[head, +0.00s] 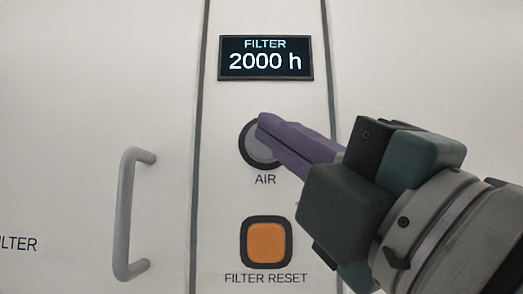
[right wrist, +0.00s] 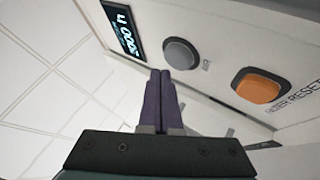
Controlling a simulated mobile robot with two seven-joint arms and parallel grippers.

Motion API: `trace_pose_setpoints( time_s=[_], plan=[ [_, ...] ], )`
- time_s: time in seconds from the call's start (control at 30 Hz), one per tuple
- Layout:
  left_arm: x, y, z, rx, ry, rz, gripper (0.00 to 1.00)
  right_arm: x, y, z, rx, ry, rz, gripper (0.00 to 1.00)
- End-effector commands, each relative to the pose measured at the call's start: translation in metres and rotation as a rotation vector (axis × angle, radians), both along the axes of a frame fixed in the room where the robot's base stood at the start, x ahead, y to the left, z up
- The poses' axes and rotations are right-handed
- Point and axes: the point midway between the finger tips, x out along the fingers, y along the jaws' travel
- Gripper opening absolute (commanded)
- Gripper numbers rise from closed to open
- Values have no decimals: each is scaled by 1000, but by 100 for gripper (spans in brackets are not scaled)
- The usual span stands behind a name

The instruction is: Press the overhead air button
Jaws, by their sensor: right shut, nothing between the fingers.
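The round grey AIR button (head: 257,148) has a dark ring and sits on the white panel above its AIR label. It also shows in the right wrist view (right wrist: 180,53). My right gripper (head: 262,124) is shut and empty, its purple fingers side by side. In the head view its fingertips overlap the upper right part of the button. In the right wrist view the fingertips (right wrist: 160,73) end just below and left of the button, and I cannot tell whether they touch it. My left gripper is not in view.
A display (head: 265,59) reading FILTER 2000 h is above the button. A square orange FILTER RESET button (head: 266,243) is below it. A grey vertical handle (head: 127,213) stands out from the panel at the left. White tiling (right wrist: 50,70) shows beyond in the right wrist view.

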Motion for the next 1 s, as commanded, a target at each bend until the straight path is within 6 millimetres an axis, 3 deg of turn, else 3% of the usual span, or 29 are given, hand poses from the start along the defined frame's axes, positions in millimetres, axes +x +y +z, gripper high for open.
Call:
trace_pose_setpoints(
  time_s=[0.6, 0.9, 1.0],
  plan=[
    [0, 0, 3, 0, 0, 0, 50, -58, 0, 0, -1, 1, 1, 0],
    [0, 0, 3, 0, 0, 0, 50, -59, 0, 0, -1, 1, 0, 0],
    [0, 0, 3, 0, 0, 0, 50, -53, -3, -9, 15, 57, -2, 0]
  ],
)
